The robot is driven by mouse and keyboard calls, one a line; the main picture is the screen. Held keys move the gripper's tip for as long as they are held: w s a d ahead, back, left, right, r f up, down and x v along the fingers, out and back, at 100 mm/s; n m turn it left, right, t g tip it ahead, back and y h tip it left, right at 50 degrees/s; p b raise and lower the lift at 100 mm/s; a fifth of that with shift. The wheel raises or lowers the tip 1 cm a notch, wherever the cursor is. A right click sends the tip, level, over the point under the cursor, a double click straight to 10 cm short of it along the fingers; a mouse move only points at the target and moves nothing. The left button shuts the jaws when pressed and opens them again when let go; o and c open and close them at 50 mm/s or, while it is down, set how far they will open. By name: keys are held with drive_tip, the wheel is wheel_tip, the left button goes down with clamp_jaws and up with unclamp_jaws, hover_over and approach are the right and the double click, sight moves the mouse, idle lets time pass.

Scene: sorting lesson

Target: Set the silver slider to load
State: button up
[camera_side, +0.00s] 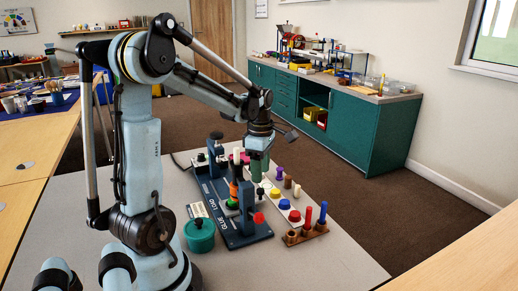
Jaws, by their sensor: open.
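A dark blue machine base (215,205) with white lettering along its left edge stands on the grey table. Small posts and coloured parts stand on it, with an upright orange and black part near its middle. A silver slider cannot be made out for certain at this size, nor can its setting. My gripper (258,154) is open and points down above the far right side of the base. Its fingers are small and partly lost against the parts behind and below.
A teal lidded pot (200,238) stands left of the base. The table's front right is bare. Teal cabinets (348,132) line the wall.

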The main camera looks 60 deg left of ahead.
sight(260, 190)
drive_tip(key=shift+f, duration=2.95)
clamp_jaws()
